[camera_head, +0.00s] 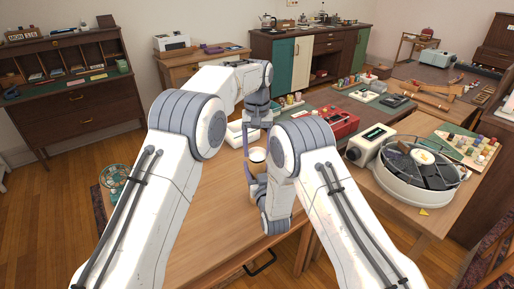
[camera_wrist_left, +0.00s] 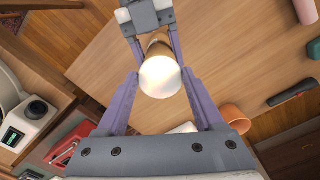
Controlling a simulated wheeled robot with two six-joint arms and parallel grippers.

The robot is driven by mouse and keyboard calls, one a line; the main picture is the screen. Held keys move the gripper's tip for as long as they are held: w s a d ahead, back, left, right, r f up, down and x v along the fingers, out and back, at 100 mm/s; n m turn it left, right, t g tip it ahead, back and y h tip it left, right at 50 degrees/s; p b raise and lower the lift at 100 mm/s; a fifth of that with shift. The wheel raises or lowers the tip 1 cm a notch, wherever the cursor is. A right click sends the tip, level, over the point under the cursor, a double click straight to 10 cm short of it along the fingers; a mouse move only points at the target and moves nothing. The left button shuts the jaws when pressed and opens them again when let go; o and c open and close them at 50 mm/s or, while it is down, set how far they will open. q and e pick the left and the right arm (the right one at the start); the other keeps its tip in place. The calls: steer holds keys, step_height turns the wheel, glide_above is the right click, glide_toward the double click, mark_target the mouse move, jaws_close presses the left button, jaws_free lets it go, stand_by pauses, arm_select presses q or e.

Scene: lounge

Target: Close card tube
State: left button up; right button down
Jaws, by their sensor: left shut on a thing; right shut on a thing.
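The card tube (camera_wrist_left: 158,45) has a brown body and a pale white, round end that looks like its cap (camera_wrist_left: 160,77). My left gripper (camera_wrist_left: 162,80) is around the white end, a finger on each side. My right gripper (camera_wrist_left: 150,22) comes from the opposite side and grips the brown body. The white end and the body are in line; I cannot tell whether there is a gap between them. In the head view, the white end (camera_head: 257,154) shows between my left gripper (camera_head: 251,138) and my right gripper (camera_head: 257,178), above the wooden table.
The wooden table (camera_head: 212,225) is largely clear beneath my arms. An orange-brown cup (camera_wrist_left: 237,118) and a black pen-like item (camera_wrist_left: 291,93) appear in the wrist view. A red toolbox (camera_head: 333,122) and a round white device (camera_head: 412,175) stand to the right.

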arm_select(q)
steer(key=shift+f, duration=0.65)
steer(key=o, duration=1.3)
steer(key=shift+r, duration=0.1)
step_height(320, 180, up, 7)
steer(key=shift+r, duration=0.2)
arm_select(e)
steer(key=shift+c, duration=0.3)
jaws_free()
